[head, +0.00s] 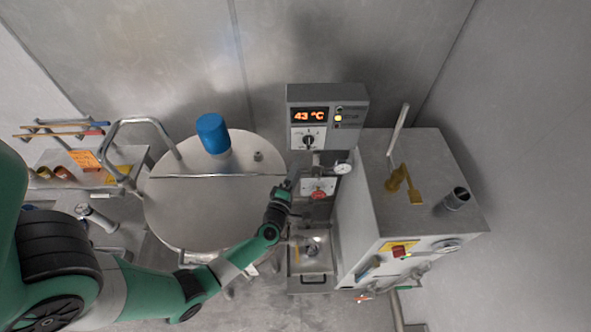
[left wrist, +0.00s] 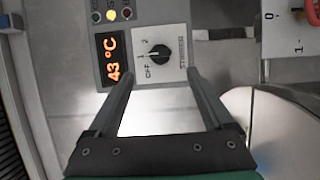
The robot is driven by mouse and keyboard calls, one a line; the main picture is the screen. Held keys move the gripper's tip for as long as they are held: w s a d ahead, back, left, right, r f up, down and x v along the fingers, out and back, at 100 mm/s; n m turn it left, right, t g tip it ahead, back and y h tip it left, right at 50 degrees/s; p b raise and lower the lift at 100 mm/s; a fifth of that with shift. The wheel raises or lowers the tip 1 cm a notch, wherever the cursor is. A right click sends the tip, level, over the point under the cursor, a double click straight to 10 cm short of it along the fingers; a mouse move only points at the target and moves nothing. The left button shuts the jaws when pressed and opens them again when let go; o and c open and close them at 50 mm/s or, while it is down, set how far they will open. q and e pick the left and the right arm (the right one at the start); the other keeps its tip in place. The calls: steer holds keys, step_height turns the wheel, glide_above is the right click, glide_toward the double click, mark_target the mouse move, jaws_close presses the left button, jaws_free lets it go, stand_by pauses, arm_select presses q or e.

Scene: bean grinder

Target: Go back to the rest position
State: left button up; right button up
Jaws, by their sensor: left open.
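My left arm comes in from the left in the head view, and its gripper (head: 290,186) is just below the control box (head: 327,92). In the left wrist view the two fingers of the left gripper (left wrist: 158,88) are spread apart with nothing between them. The control box's black rotary knob (left wrist: 158,55) is beyond the fingertips, apart from them. The box's display reads 43 °C (left wrist: 113,60), and one yellow lamp is lit. My right gripper does not show in either view.
A round steel vessel (head: 212,205) with a blue motor cap (head: 213,132) stands left of the gripper. A grey machine cabinet (head: 420,170) stands to the right. A steel basin (head: 312,262) is below. A small gauge (head: 343,168) sits under the box.

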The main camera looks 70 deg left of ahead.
arm_select(q)
steer(key=shift+s+d, duration=0.4)
